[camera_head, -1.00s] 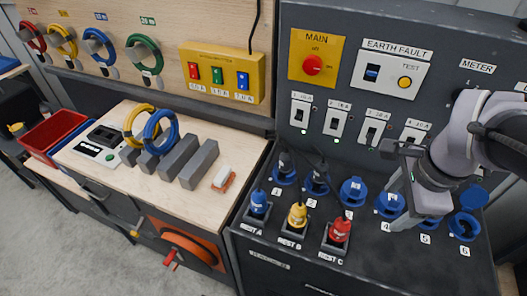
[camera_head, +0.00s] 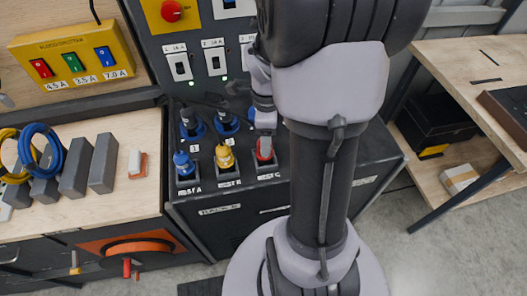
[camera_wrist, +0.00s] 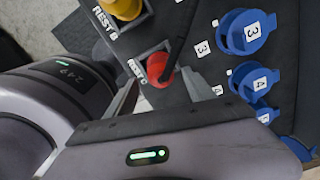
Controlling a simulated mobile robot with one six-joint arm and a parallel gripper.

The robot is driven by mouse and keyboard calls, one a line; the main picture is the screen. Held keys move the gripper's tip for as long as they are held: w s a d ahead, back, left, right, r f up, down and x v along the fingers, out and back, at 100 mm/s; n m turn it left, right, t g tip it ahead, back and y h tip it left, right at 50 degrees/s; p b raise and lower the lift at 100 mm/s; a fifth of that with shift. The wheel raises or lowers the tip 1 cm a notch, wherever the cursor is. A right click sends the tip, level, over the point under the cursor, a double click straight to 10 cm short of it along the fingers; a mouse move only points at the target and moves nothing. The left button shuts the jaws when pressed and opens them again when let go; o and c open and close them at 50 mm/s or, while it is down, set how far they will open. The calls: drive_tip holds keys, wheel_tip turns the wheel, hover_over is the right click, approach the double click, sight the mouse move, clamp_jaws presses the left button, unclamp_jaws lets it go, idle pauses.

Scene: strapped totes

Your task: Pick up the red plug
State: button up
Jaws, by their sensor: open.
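The red plug (camera_head: 265,150) stands upright in the holder labelled REST C, at the right end of the row of rests. In the wrist view the red plug (camera_wrist: 158,68) shows from above, with a dark cable at its top. My gripper (camera_wrist: 163,92) is open, with one finger to each side of the red plug and nothing held. In the head view my gripper (camera_head: 264,122) is just above the plug, and my arm hides much of the panel to its right. Whether the fingers touch the plug I cannot tell.
The yellow plug (camera_head: 225,157) in REST B and the blue plug (camera_head: 183,163) in REST A stand close by to the left. Numbered blue sockets (camera_wrist: 245,32) lie right of the red plug in the wrist view. Dark cables run behind the plugs.

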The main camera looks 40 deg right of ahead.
drive_tip(key=f, duration=0.1)
drive_tip(key=f+b, duration=0.1)
drive_tip(key=f, duration=0.3)
drive_tip(key=shift+w+b, duration=0.25)
drive_tip(key=shift+b, duration=0.15)
drive_tip(key=shift+a, duration=0.1)
drive_tip(key=shift+r, duration=0.1)
drive_tip(key=shift+c, duration=0.2)
clamp_jaws()
